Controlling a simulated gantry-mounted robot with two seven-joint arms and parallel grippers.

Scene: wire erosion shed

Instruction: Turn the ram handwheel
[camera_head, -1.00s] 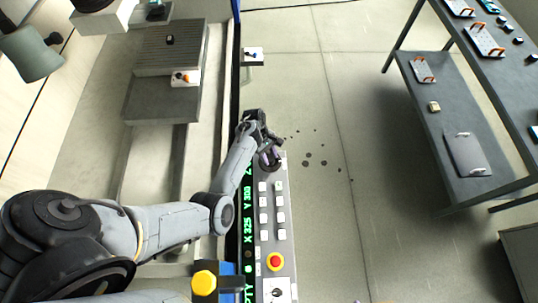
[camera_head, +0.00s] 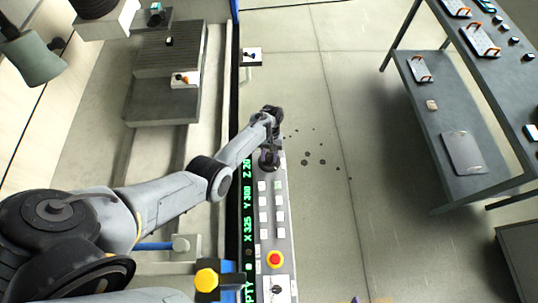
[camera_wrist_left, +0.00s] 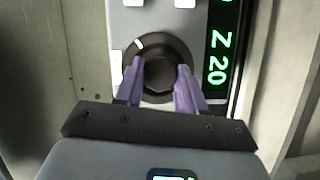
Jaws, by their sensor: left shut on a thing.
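The ram handwheel is a round black knob with a white index mark, on the grey control panel. In the left wrist view the handwheel (camera_wrist_left: 158,73) sits between the purple fingers of my left gripper (camera_wrist_left: 159,80), which is shut on it from both sides. Its white mark points to the upper left there. In the head view my left gripper (camera_head: 268,150) is at the far end of the panel (camera_head: 272,237), and the handwheel is mostly hidden under it. The green display (camera_head: 247,205) shows X 325, Y 300 and Z 20. My right gripper is not seen.
White buttons (camera_head: 263,216) and a red stop button (camera_head: 275,259) lie nearer on the panel. The machine table (camera_head: 160,107) is on the left. A grey shelf table (camera_head: 464,152) with several parts stands at the right.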

